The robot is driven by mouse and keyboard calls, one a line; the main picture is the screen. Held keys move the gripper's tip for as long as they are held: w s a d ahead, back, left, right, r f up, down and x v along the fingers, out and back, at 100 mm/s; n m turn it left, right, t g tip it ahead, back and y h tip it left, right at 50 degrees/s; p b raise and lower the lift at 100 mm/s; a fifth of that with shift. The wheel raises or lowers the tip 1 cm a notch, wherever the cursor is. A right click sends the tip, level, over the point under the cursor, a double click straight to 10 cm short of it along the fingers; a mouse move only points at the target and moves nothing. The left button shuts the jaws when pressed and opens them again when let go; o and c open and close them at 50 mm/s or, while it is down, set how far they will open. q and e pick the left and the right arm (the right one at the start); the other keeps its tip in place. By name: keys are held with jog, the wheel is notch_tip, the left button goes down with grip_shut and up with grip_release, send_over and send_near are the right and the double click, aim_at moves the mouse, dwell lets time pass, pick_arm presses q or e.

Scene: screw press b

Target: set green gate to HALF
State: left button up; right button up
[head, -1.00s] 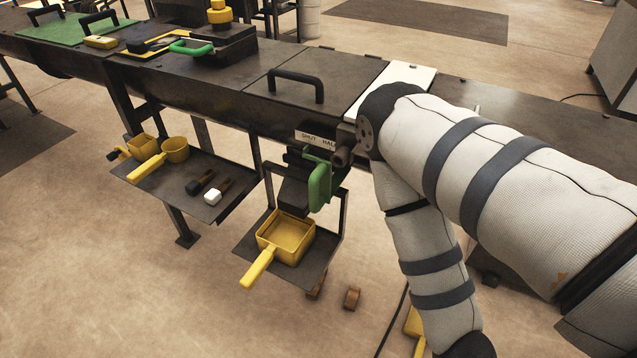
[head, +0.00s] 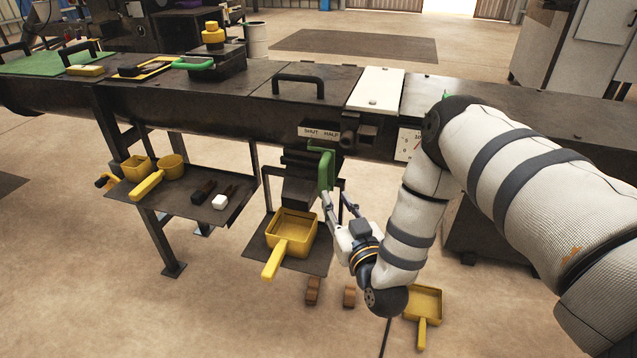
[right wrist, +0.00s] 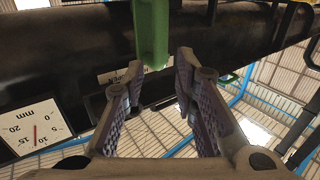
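The green gate handle (head: 327,168) hangs at the front of the press, below a white label plate (head: 319,133) reading SHUT and HALF. The rest of the label is hidden in the head view. My right gripper (head: 337,200) is open just below the handle, fingers pointing up at it. In the right wrist view the green handle (right wrist: 151,35) stands just beyond and between the spread fingertips (right wrist: 167,65); no grip on it shows. The label plate (right wrist: 120,76) shows partly behind the left finger, with OPEN readable. My left gripper is not in view.
A yellow scoop pan (head: 291,228) sits on a low shelf beneath the gate. A tray (head: 215,212) with yellow cups and small tools is to its left. A white mm dial (right wrist: 32,128) is beside the gate. Another yellow scoop (head: 424,300) and brown blocks lie on the floor.

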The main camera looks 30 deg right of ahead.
aim_at(325, 180)
jog(key=x, duration=0.4)
jog(key=b+x, duration=0.1)
jog(key=x, duration=0.4)
jog(key=shift+w+d+f, duration=0.1)
jog(key=shift+w+f, duration=0.15)
jog(key=shift+w, duration=0.05)
jog(key=shift+w+d+r, duration=0.1)
jog(key=shift+w, duration=0.35)
grip_shut()
